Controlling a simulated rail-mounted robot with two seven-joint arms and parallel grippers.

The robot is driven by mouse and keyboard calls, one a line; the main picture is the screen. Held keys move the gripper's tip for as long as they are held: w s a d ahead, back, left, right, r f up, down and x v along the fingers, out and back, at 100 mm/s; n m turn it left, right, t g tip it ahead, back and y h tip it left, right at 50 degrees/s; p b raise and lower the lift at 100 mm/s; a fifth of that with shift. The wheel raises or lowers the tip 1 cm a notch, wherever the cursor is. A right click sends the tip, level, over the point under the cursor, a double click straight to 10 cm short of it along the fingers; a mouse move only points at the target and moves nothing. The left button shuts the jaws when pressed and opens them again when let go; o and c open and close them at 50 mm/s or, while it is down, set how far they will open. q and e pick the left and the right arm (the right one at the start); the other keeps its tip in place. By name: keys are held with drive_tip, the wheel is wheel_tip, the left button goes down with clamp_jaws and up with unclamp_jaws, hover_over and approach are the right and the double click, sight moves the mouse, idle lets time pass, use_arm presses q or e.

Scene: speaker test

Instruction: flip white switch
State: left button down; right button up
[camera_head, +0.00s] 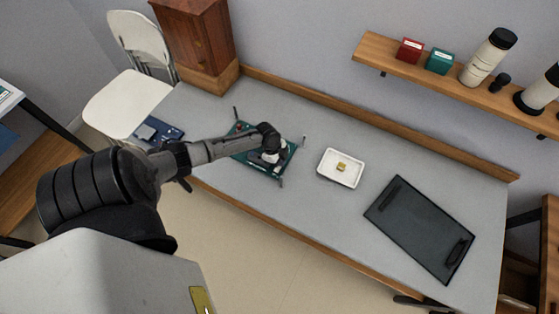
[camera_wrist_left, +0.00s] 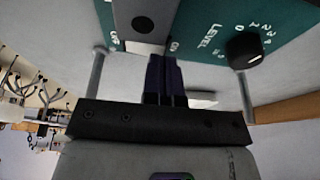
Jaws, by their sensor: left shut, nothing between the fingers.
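A green panel device (camera_head: 284,165) stands on the grey table, with my left gripper (camera_head: 272,157) over its middle. My left gripper's dark fingers (camera_wrist_left: 162,75) are together and empty, pointing at the panel by the ON lettering. My right gripper is not in view.
A white tray (camera_head: 329,176) with a small gold block (camera_head: 341,167) lies right of the panel. A black clipboard-like board (camera_head: 420,228) lies further right. A wooden cabinet (camera_head: 196,40) stands behind. A shelf (camera_head: 385,53) holds boxes and bottles. The front table strip is clear.

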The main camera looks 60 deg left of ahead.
use_arm(q)
drive_tip(key=shift+w+a+f+g+b, duration=0.15)
drive_tip(key=shift+w+f+g+b, duration=0.15)
drive_tip(key=shift+f+b, duration=0.2)
drive_tip(key=shift+s+r+p, duration=0.1)
drive_tip(key=shift+r+p, duration=0.15)
drive_tip(key=shift+p, duration=0.1)
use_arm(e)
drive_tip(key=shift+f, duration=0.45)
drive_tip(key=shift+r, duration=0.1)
use_arm(q)
drive_tip(key=shift+s+d+r+p, duration=0.3)
drive_tip(key=shift+s+d+p, duration=0.15)
drive_tip(key=shift+p, duration=0.3)
drive_tip(key=shift+s, duration=0.2)
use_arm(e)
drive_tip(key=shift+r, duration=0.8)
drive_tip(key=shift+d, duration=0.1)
